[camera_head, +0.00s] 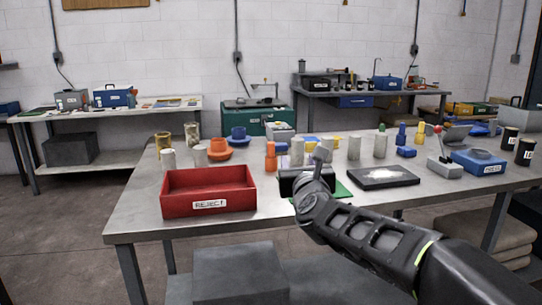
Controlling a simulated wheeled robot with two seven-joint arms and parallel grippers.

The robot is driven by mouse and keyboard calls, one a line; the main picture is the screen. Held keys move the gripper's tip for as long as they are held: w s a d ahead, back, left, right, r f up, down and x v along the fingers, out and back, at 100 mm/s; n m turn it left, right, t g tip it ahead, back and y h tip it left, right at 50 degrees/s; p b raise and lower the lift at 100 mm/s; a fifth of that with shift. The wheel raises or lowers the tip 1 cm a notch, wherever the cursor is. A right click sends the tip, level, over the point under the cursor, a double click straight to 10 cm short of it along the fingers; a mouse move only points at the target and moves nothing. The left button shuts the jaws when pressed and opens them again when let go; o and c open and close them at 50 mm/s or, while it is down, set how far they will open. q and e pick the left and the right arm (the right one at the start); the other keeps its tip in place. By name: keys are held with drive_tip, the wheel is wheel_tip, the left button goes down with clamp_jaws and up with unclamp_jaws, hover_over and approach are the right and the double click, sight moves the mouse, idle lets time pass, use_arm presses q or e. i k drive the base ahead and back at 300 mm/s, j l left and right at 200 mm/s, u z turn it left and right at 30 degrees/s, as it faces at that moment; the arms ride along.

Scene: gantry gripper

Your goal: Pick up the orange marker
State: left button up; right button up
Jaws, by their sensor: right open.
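An upright orange cylinder (271,157), which looks like the orange marker, stands on the metal table (140,222), behind and right of the red bin. It is small in the view, so its details are unclear. My right arm comes in from the lower right. My right gripper (320,160) is over the table, to the right of the orange cylinder and apart from it. It is open, with nothing visible held, and my own wrist partly hides it. My left gripper is not in view.
A red bin labelled REJECT (209,190) stands at the front left. Several grey, blue and yellow cylinders stand behind. An orange cup (217,145) sits left of the orange cylinder. A black tray (384,177) and a joystick box (444,168) are to the right. The table's front left corner is clear.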

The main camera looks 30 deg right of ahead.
sight(271, 145)
drive_tip(key=i+l, duration=0.25)
drive_tip(key=i, duration=0.2)
drive_tip(key=i+l, duration=0.25)
drive_tip(key=i, duration=0.2)
